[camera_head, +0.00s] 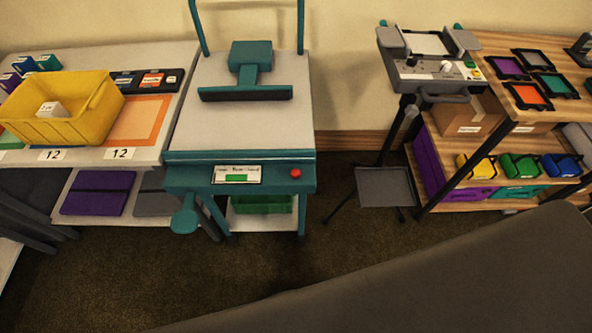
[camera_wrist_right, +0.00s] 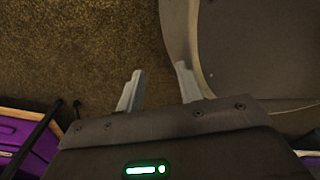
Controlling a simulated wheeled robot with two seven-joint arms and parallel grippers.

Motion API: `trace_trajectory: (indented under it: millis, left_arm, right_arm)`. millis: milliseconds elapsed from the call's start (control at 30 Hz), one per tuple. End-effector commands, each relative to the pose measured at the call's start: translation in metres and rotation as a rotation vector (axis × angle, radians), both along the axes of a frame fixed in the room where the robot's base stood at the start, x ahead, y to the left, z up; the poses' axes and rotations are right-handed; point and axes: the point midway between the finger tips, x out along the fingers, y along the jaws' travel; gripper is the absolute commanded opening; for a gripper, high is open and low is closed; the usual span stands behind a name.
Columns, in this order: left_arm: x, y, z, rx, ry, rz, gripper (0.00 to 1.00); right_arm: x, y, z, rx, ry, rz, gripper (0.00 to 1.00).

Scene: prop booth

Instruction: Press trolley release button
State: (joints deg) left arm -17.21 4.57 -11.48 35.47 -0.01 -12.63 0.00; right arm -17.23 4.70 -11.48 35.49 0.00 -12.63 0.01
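The teal trolley (camera_head: 240,157) with a grey top stands in the middle of the head view, against the wall. A small round red button (camera_head: 295,173) sits on the right part of its teal front panel. Left of the button is a white label with a green patch (camera_head: 237,175). A round teal paddle (camera_head: 185,220) hangs at the front left. My right gripper (camera_wrist_right: 159,82) shows only in the right wrist view, with its two fingers apart and nothing between them, above the brown carpet. My left gripper is in neither view.
Left of the trolley is a table with a yellow bin (camera_head: 62,108). To the right, a grey control console (camera_head: 432,75) stands on legs beside a wooden shelf (camera_head: 500,110) with coloured bins. Open carpet (camera_head: 200,270) lies in front of the trolley.

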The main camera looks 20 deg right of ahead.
Motion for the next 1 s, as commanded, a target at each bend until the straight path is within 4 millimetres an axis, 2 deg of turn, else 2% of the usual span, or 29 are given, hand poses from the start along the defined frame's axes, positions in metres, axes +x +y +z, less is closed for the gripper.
trace_trajectory:
  millis: [33,300,1000]
  left_arm:
    - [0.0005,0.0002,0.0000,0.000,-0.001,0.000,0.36]
    - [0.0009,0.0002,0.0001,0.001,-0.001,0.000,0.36]
    - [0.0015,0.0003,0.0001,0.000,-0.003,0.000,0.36]
  right_arm:
    - [0.0003,0.0003,0.0000,0.000,-0.001,0.000,0.32]
    - [0.0007,0.0022,0.0000,0.002,-0.002,-0.001,0.00]
    - [0.0013,0.0034,0.0000,0.004,-0.002,-0.002,0.00]
